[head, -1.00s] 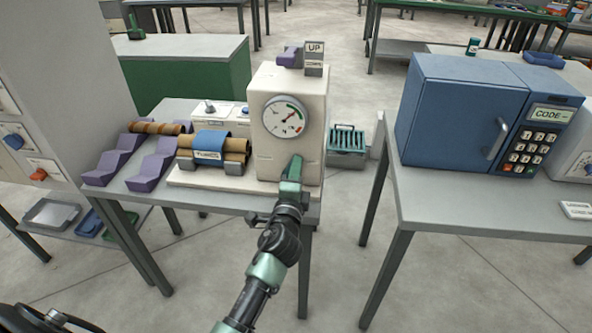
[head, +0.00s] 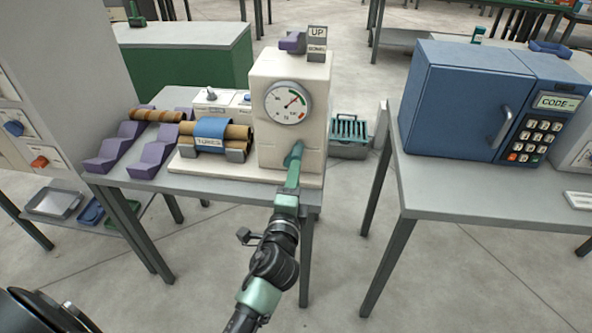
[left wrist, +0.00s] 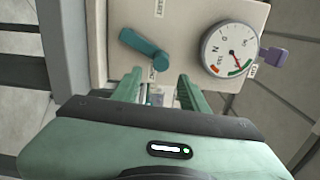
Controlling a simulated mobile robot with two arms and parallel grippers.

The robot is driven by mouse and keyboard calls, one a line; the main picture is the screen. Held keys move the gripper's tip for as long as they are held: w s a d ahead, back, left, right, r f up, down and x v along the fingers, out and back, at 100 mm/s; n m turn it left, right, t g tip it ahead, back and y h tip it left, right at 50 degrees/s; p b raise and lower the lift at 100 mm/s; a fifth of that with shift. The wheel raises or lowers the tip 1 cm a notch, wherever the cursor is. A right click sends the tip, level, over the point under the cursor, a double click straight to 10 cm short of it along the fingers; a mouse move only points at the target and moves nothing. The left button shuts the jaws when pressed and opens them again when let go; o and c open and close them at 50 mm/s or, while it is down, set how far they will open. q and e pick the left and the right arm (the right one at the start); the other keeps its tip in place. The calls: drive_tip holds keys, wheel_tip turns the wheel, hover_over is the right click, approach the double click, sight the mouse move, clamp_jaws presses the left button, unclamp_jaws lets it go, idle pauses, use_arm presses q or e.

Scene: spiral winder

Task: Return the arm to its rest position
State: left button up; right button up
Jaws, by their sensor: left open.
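My left arm comes up from the bottom of the head view. Its green gripper (head: 292,172) is in front of the cream machine (head: 290,85), low on its front face. In the left wrist view the two fingers (left wrist: 160,88) are apart, with nothing held between them. A teal lever (left wrist: 145,48) on the machine's face lies just beyond the fingertips, apart from them in the picture. The round dial (head: 288,102) shows above the gripper in the head view, and also in the left wrist view (left wrist: 230,50). My right gripper is not in view.
Brown tubes with a blue band (head: 212,131) lie left of the machine, beside purple stepped holders (head: 115,147). A blue cabinet with a keypad (head: 465,100) stands on the right table (head: 460,190). Open floor (head: 345,215) lies between the tables.

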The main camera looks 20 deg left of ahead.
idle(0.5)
use_arm(q)
drive_tip(key=s+d+f+n+g+h, duration=0.1)
drive_tip(key=s+d+f+g, duration=0.1)
drive_tip(key=f, duration=0.9)
drive_tip(key=s+d+f+n+g+h, duration=0.1)
drive_tip(key=s+f+g+h, duration=0.1)
drive_tip(key=f, duration=0.9)
drive_tip(key=s+f+n+g, duration=0.1)
drive_tip(key=s+f+g, duration=0.1)
drive_tip(key=s+f, duration=0.45)
drive_tip(key=s+f+n+g, duration=0.2)
drive_tip(key=s+f, duration=0.1)
drive_tip(key=f, duration=0.7)
drive_tip(key=s+a+f+n+g, duration=0.1)
drive_tip(key=s+f+n+g, duration=0.1)
drive_tip(key=s+f, duration=0.4)
drive_tip(key=s+a+f+n+g, duration=0.2)
drive_tip(key=s+f, duration=0.4)
drive_tip(key=s, duration=1.1)
drive_tip(key=s+a+f+n+g+h, duration=0.1)
drive_tip(key=s+f+n+g, duration=0.3)
drive_tip(key=s+f, duration=0.3)
drive_tip(key=s, duration=0.5)
drive_tip(key=shift+a+g, duration=0.3)
drive_tip(key=shift+a, duration=0.1)
